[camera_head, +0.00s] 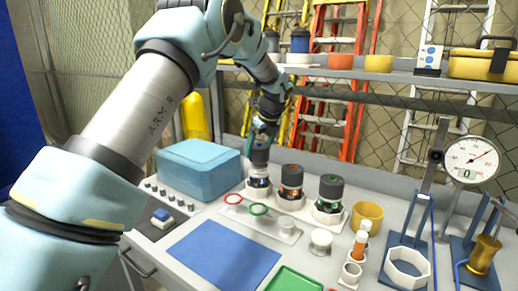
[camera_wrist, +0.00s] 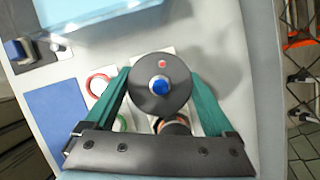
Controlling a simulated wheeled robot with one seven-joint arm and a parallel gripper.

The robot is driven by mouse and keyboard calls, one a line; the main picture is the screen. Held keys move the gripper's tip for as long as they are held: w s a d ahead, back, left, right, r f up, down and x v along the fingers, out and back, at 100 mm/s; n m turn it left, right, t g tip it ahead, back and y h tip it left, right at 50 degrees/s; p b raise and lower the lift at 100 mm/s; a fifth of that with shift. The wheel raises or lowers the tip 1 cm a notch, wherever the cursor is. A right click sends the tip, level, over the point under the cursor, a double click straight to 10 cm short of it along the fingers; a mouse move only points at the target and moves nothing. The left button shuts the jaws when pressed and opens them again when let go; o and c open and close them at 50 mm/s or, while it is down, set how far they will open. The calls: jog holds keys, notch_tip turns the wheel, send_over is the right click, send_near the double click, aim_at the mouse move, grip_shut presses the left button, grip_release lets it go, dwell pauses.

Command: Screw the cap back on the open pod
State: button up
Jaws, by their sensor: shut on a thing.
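My gripper (camera_head: 260,149) is above the leftmost pod (camera_head: 259,183) in the head view. In the wrist view its two teal fingers (camera_wrist: 161,78) are shut on the sides of a dark round cap (camera_wrist: 148,102) with a blue centre and a red dot. The cap (camera_head: 260,158) is over the leftmost pod, in line with its body. I cannot tell whether it is seated or how far the thread is engaged. The cap hides the pod's top in the wrist view. The pod stands upright in a white holder.
Two pods with dark caps, one red-marked (camera_head: 291,175) and one green-marked (camera_head: 330,190), stand close on the right. A blue box (camera_head: 200,167) is on the left. Red (camera_head: 233,199) and green (camera_head: 258,209) rings lie in front. A blue mat (camera_head: 224,254) is clear.

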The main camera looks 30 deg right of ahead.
aim_at(259, 160)
jog(key=shift+f, duration=2.25)
dwell(1.7)
jog(key=o, duration=1.1)
jog(key=shift+c, duration=0.2)
jog(key=b+v, duration=0.2)
jog(key=v, duration=0.8)
jog(key=shift+s+r+b, duration=0.15)
jog(key=shift+r+b, duration=0.2)
